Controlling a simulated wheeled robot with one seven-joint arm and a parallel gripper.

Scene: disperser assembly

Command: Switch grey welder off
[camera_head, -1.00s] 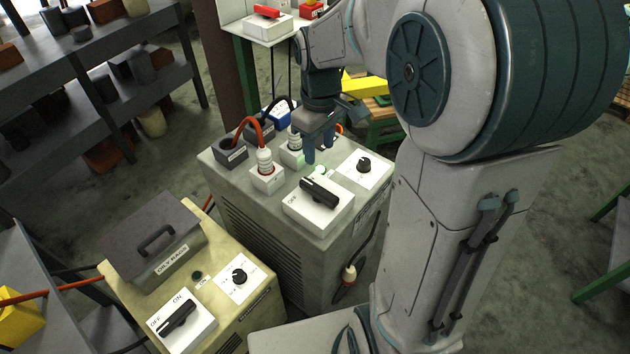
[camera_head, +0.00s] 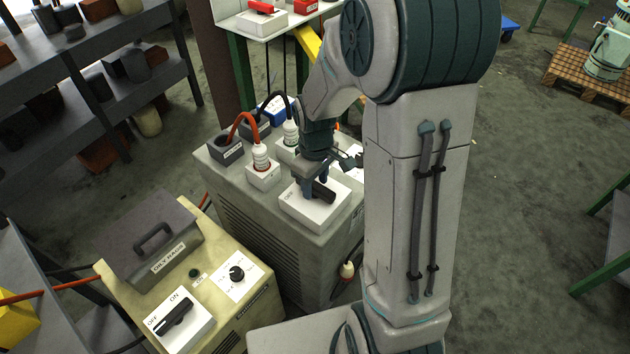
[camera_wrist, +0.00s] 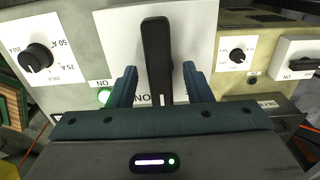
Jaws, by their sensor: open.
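The grey welder (camera_head: 285,235) stands in the middle of the head view, with a white switch panel (camera_head: 305,212) on its top. A black switch handle (camera_head: 324,193) sits on that panel. In the wrist view the handle (camera_wrist: 157,60) stands between my two open fingers, with a visible gap on each side. My gripper (camera_wrist: 160,82) points down at the panel; it also shows in the head view (camera_head: 312,188) over the handle. A green lamp (camera_wrist: 104,96) marked ON is lit beside the panel. The lettering under the handle is partly hidden by my gripper.
A yellowish welder (camera_head: 228,310) with its own black switch (camera_head: 174,313) and a dark lidded box (camera_head: 150,235) stands at front left. Plugs with red and black cables (camera_head: 260,155) rise behind the switch panel. A black current knob (camera_wrist: 36,58) sits beside it.

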